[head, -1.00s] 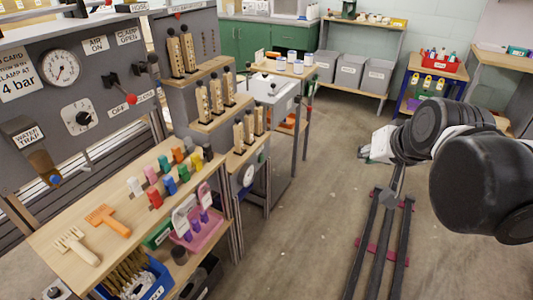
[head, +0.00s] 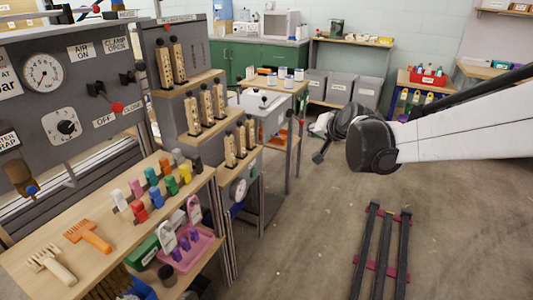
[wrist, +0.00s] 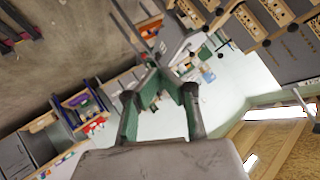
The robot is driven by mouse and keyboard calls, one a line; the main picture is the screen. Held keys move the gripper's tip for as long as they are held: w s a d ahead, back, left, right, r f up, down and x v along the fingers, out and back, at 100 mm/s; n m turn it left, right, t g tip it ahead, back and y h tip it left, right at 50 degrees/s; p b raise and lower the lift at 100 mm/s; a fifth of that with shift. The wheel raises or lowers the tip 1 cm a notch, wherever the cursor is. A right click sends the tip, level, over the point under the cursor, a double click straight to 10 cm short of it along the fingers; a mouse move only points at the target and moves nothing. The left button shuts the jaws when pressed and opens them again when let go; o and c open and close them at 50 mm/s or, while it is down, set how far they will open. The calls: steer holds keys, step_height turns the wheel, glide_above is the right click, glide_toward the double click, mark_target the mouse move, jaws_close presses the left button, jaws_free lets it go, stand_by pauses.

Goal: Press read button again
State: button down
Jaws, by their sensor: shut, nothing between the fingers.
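I cannot make out a read button in either view. A unit with a round white dial (head: 238,189) stands at the right end of the wooden bench in the head view. A white-topped cabinet with a black knob (head: 263,101) is behind it. My gripper (wrist: 163,73) shows in the wrist view with its green-and-dark fingers closed together at the tips and nothing between them. It hangs in open air, apart from the bench and the panels. In the head view my arm reaches in from the right, and the gripper end is small and partly hidden behind the wrist.
A grey panel (head: 95,95) with a gauge (head: 43,73) and levers is at left. Stepped shelves (head: 190,79) hold wooden pegged blocks. The bench (head: 120,240) carries coloured pegs and combs. Dark floor rails (head: 382,250) lie at right. The middle floor is clear.

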mark_target(254, 173)
steer(key=w+a+f+m+t+b, duration=0.1)
steer(key=w+a+f+b, duration=0.1)
steer(key=w+f, duration=0.5)
steer(key=w+a+f+m+t+y+b, duration=0.1)
steer(key=w+a+f, duration=0.4)
steer(key=f, duration=1.2)
steer(key=w+a+f+m+t+y+b, duration=0.1)
steer(key=w+a+f+m+b, duration=0.1)
steer(key=w+f+b, duration=0.3)
steer(key=w+a+f, duration=0.1)
steer(key=w+f, duration=0.3)
steer(key=f, duration=0.4)
steer(key=shift+w+a, duration=0.3)
steer(key=shift+a, duration=0.1)
steer(key=shift+a, duration=0.15)
steer(key=w+a, duration=0.3)
steer(key=a, duration=0.5)
steer(key=shift+w, duration=0.15)
steer(key=shift+w+a, duration=0.15)
steer(key=shift+a, duration=0.2)
